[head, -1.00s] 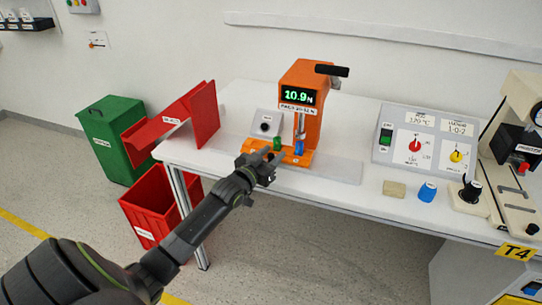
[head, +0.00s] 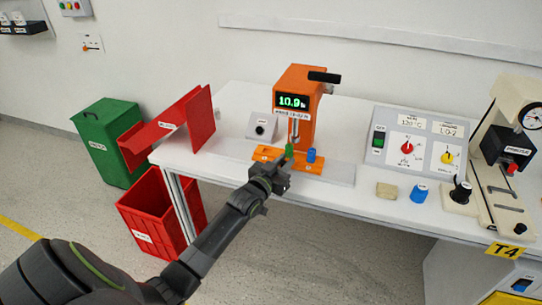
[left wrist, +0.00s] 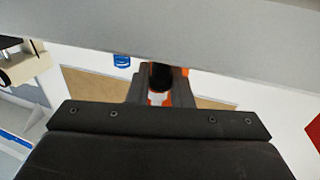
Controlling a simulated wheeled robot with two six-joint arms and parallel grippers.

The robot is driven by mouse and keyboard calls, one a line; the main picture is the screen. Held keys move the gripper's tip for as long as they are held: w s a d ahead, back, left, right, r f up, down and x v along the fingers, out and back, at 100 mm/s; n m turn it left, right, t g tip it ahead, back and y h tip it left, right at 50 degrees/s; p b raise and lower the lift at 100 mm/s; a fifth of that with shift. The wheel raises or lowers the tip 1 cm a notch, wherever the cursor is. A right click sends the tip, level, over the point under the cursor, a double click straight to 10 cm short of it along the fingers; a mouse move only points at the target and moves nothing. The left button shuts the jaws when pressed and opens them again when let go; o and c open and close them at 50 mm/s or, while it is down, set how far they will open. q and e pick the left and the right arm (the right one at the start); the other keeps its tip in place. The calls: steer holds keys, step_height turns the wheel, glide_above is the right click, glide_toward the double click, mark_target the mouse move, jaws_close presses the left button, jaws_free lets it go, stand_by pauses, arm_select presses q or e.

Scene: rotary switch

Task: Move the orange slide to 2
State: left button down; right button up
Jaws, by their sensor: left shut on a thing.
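The orange slide (head: 303,168) lies at the foot of the orange press (head: 303,80) on the white table. A green piece (head: 289,150) and a blue piece (head: 311,155) stand on it. The green piece is below the press spindle (head: 294,130), and the blue one is to its right. The number marks on the slide are too small to read. My left gripper (head: 279,172) is at the slide's front edge. In the left wrist view its fingers (left wrist: 161,82) are shut around a dark knob with orange beside it. My right gripper is not in view.
A red chute (head: 182,128) and a grey button box (head: 261,127) stand to the left. A control panel (head: 415,140), a tan block (head: 386,190) and a blue knob (head: 419,193) are to the right. Red (head: 160,215) and green bins (head: 107,140) stand on the floor.

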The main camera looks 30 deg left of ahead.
arm_select(q)
steer(key=shift+w+d, duration=0.2)
steer(key=shift+d, duration=0.5)
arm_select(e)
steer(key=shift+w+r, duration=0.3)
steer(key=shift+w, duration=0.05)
arm_select(q)
steer(key=c, duration=1.3)
jaws_free()
steer(key=shift+c, duration=0.2)
steer(key=s, duration=1.7)
steer(key=shift+s+a, duration=0.2)
steer(key=shift+s, duration=0.05)
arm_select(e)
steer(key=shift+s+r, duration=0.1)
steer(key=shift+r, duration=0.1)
arm_select(q)
steer(key=shift+f, duration=0.15)
